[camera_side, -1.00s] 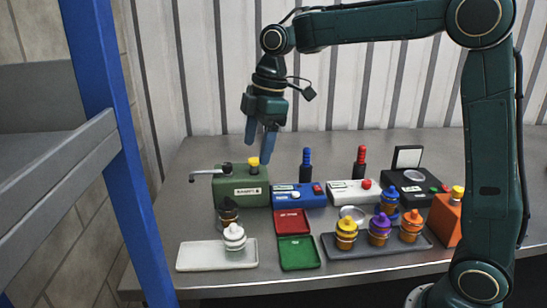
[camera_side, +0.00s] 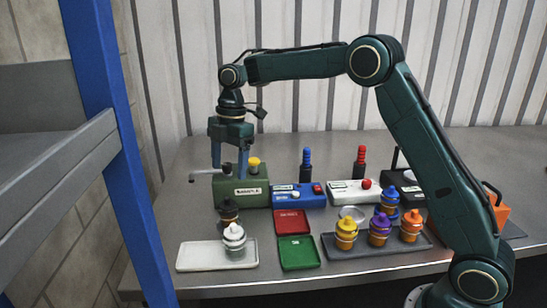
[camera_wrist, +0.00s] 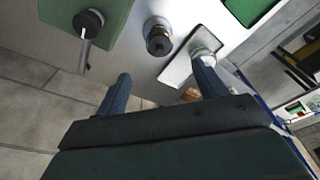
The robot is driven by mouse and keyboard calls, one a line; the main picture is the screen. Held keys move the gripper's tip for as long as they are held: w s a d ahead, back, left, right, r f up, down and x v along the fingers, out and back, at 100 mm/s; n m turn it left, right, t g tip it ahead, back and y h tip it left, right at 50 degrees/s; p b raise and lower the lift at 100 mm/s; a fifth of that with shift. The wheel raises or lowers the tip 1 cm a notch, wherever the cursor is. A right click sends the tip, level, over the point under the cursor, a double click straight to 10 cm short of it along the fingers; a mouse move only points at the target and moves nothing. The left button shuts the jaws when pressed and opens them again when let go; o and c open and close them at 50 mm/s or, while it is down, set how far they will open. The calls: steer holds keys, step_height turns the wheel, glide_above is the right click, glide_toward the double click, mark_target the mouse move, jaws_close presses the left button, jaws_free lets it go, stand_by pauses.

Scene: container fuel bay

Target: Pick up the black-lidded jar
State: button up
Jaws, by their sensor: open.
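The black-lidded jar (camera_side: 228,209) stands upright on the grey table, in front of the green dispenser and just behind the white-lidded jar (camera_side: 235,240), which hides part of it. In the wrist view the black-lidded jar (camera_wrist: 158,38) shows beyond the fingers, roughly between their tips. My gripper (camera_side: 229,167) is open and empty, fingers pointing down, above the black-lidded jar and apart from it. In the wrist view my gripper's fingers (camera_wrist: 163,72) are spread wide.
The green dispenser (camera_side: 240,189) with its spout (camera_side: 201,175) is close beside my gripper. A white tray (camera_side: 196,258) holds the white-lidded jar. Red (camera_side: 292,222) and green (camera_side: 297,254) trays lie to the right. A dark tray (camera_side: 372,250) holds several colored-lid jars.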

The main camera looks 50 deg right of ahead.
mark_target(227, 204)
steer(key=shift+a+f, duration=0.2)
steer(key=shift+f, duration=1.2)
steer(key=shift+a+f, duration=0.2)
steer(key=shift+f, duration=1.15)
steer(key=shift+a+f, duration=0.2)
steer(key=shift+f, duration=1.2)
steer(key=shift+f, duration=0.1)
steer(key=shift+a+f, duration=0.2)
steer(key=shift+f, duration=1.05)
steer(key=shift+a+f, duration=0.15)
steer(key=shift+f, duration=1.1)
steer(key=c, duration=1.1)
steer(key=shift+c, duration=0.2)
steer(key=shift+r, duration=0.15)
steer(key=shift+r, duration=4.9)
